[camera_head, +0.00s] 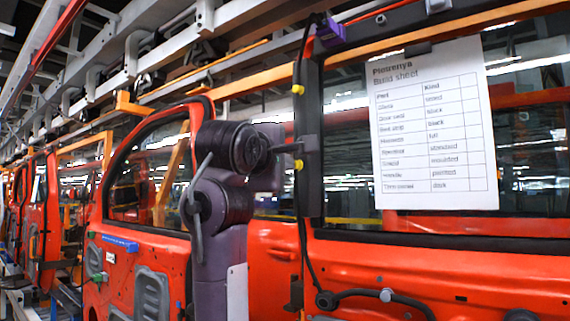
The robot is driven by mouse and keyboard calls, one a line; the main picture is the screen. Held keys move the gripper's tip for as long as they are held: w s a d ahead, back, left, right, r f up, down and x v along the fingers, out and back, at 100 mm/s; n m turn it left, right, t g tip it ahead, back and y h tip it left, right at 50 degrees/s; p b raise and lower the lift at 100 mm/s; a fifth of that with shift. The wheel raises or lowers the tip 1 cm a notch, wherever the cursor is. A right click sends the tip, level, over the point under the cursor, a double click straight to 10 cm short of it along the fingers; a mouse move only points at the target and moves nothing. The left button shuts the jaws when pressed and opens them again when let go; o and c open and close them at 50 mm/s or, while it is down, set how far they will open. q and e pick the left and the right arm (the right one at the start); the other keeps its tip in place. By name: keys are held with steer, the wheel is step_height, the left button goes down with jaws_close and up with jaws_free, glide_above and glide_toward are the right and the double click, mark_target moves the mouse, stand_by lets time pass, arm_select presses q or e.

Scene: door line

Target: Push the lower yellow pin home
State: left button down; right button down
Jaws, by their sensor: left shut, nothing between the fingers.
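The lower yellow pin (298,165) sticks out from the left side of a dark upright post (312,120). The upper yellow pin (298,89) shows higher on the same post. My left gripper (296,148) is shut and empty, at the post just above the lower pin. Whether it touches the pin, I cannot tell. My left arm rises from below in front of the orange door and hides part of it. How deep the lower pin sits is too small to tell. My right gripper is not in view.
A white build sheet (433,125) hangs right of the post, over the window of an orange door (460,270). A black cable (301,230) runs down along the post. More orange doors (38,225) stand at left, under overhead rails (160,50).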

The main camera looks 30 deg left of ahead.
arm_select(q)
steer(key=shift+w+d+r, duration=0.1)
steer(key=shift+w, duration=0.05)
steer(key=shift+w+p, duration=0.3)
stand_by(0.5)
steer(key=s+b, duration=0.2)
steer(key=s, duration=0.4)
steer(key=shift+s+a+b, duration=0.3)
steer(key=shift+s, duration=0.1)
steer(key=s+d+b, duration=0.1)
steer(key=s+b, duration=0.2)
steer(key=s, duration=0.4)
steer(key=shift+s+d, duration=0.15)
steer(key=shift+s, duration=0.25)
